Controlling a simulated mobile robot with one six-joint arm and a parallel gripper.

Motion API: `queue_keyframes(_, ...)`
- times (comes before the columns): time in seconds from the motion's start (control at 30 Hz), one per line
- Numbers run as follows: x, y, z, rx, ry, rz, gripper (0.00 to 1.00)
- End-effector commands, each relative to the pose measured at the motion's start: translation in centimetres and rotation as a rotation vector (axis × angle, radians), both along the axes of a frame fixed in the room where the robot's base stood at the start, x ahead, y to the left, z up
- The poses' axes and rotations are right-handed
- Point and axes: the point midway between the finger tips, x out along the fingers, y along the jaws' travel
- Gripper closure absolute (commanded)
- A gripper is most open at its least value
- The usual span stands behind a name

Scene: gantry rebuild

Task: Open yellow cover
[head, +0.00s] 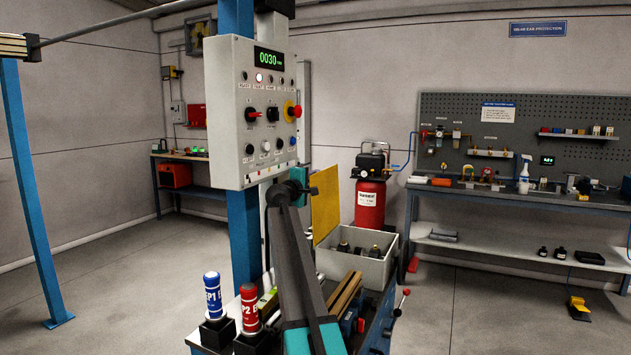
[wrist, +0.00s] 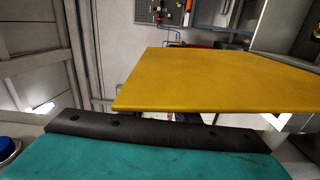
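The yellow cover (head: 325,206) is a flat panel standing upright beside the grey control box (head: 243,110), just right of the blue post. It also shows large in the wrist view (wrist: 225,80), spreading across the middle and right. My gripper (head: 302,188) is at the end of my raised arm, close to the cover's left edge. In the wrist view a teal and black part of it (wrist: 160,140) fills the bottom, just below the cover's near edge. Whether they touch is unclear. The fingertips and the gap between them cannot be made out.
A blue bottle (head: 212,295) and a red bottle (head: 249,308) stand in black holders left of my arm. A red compressor (head: 370,200) and a workbench (head: 500,188) stand farther back. Floor at left is clear.

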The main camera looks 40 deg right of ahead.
Motion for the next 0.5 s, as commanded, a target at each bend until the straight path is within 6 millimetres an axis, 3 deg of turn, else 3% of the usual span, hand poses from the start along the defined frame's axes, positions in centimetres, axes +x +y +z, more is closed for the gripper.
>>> queue_keyframes(0.5, -2.9, 6.1, -0.1, -0.001, -0.001, 0.003, 0.72)
